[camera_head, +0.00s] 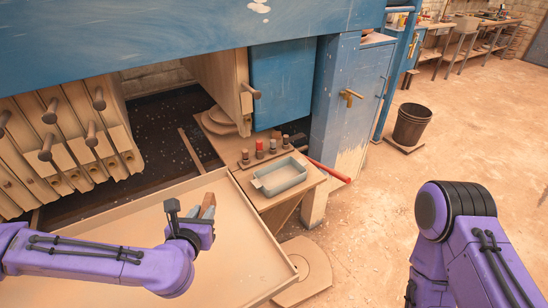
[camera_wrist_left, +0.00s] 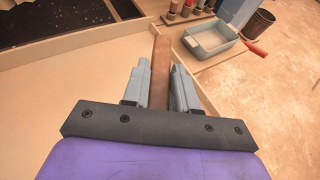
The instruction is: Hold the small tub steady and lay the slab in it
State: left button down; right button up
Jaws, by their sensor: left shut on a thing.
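The small tub (camera_head: 281,178) is pale blue-grey with end grips and sits on a wooden stand right of the big tray. It also shows in the left wrist view (camera_wrist_left: 211,52), with a pale inside floor. My left gripper (camera_head: 193,212) is over the tray, left of and nearer than the tub. It is shut on a narrow brown slab (camera_wrist_left: 160,65), which sticks out beyond the fingertips, apart from the tub. In the head view the slab (camera_head: 208,202) is mostly hidden by the fingers. My right arm shows at the right; its gripper is not in view.
A large shallow wooden tray (camera_head: 240,236) lies under my left gripper. Several small bottles (camera_head: 266,150) stand in a row behind the tub. A red-handled tool (camera_head: 328,171) lies right of it. A blue cabinet (camera_head: 345,95) rises behind; a dark bucket (camera_head: 411,124) stands farther right.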

aim_at(276, 183)
jog(key=z, duration=1.65)
jog(key=i, duration=1.85)
jog(key=u, duration=3.3)
